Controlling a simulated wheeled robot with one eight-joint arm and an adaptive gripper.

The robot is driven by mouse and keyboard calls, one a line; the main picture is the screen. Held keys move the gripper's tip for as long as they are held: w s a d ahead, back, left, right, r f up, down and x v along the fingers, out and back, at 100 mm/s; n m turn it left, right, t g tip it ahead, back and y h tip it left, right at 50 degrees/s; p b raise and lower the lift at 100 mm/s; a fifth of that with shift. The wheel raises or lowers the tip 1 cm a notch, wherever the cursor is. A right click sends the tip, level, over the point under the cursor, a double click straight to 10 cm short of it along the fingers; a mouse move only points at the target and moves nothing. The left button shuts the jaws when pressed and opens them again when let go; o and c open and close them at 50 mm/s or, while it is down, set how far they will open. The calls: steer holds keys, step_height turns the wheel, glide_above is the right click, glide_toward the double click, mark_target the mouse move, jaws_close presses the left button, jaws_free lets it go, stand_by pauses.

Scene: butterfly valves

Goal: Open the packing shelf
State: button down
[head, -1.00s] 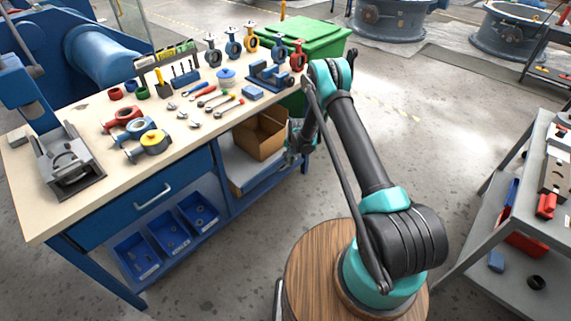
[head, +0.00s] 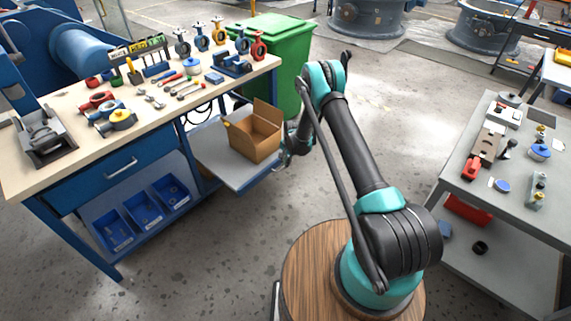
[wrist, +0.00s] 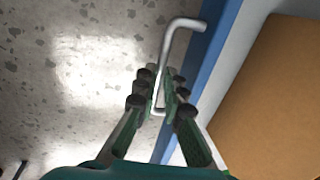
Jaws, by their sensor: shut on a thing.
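The packing shelf (head: 216,160) is a grey pull-out board with a blue front edge under the workbench. It stands well out from the bench and carries an open cardboard box (head: 255,140). The box also shows in the wrist view (wrist: 270,100). In the wrist view the shelf's metal bar handle (wrist: 183,24) sticks out from the blue front edge (wrist: 212,55). My gripper (wrist: 162,92) is shut on the lower part of this handle. In the head view my gripper (head: 284,156) is at the shelf's front edge, and the handle is hidden there.
The workbench (head: 60,118) holds valves and tools, with a blue drawer (head: 110,170) and blue bins (head: 143,208) below. A green bin (head: 285,60) stands behind the shelf. A grey cart (head: 450,165) is at the right. Floor between is clear.

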steer(key=shift+s+d, duration=0.25)
steer(key=shift+d, duration=0.05)
steer(key=c, duration=1.6)
jaws_free()
step_height(320, 180, up, 12)
steer(key=s+d, duration=0.1)
steer(key=shift+s+d, duration=0.15)
steer(key=shift+d, duration=0.2)
steer(key=shift+f, duration=0.1)
